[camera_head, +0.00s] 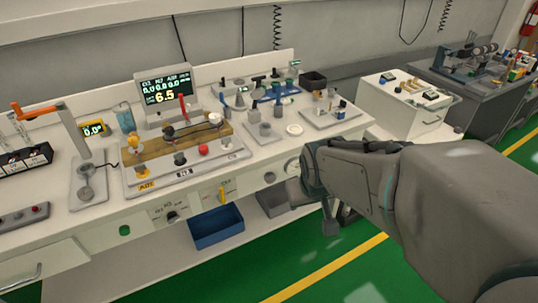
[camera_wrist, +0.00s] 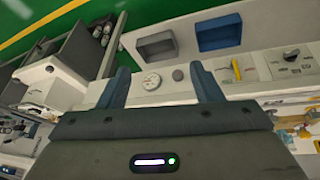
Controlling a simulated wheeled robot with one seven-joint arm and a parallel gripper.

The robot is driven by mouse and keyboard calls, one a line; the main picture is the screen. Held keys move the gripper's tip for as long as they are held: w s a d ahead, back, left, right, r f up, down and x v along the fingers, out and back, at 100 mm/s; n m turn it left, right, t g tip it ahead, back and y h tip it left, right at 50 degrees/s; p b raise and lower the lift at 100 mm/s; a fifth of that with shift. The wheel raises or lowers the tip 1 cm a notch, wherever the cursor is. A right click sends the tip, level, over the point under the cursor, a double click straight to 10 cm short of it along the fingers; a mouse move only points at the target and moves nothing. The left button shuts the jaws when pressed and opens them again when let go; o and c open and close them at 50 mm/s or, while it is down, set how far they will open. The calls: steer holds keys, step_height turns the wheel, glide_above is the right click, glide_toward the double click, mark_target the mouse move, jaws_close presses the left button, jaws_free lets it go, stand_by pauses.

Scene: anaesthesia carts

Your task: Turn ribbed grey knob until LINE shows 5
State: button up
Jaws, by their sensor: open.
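A small round grey knob (camera_head: 270,177) sits on the bench's front face, left of a white dial gauge (camera_head: 292,167). In the wrist view the grey knob (camera_wrist: 177,75) and the gauge (camera_wrist: 151,81) both appear between my fingers. The ribs are too small to make out. My gripper (camera_head: 314,207) is open and empty, in front of the bench face near the gauge. The wrist view shows its two blue-grey fingers apart (camera_wrist: 159,70), apparently not touching the knob.
A yellow lever (camera_head: 222,194) and a dark knob (camera_head: 173,215) are farther left on the front face. A blue bin (camera_head: 216,228) and a grey bin (camera_head: 275,202) sit below. Fixtures crowd the benchtop. A white cabinet (camera_head: 405,110) stands right. Green floor is open in front.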

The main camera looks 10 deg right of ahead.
steer(key=w+d+f+n+t+y+b, duration=0.1)
steer(key=w+d+f+n+t+b, duration=0.25)
steer(key=w+f, duration=0.95)
steer(key=t+y+b, duration=0.5)
steer(key=t+y, duration=0.1)
steer(key=t, duration=0.3)
glide_toward(272, 180)
steer(key=shift+m, duration=0.35)
steer(key=x, duration=0.9)
steer(key=shift+r+p, duration=0.1)
steer(key=shift+p, duration=0.25)
steer(key=c, duration=1)
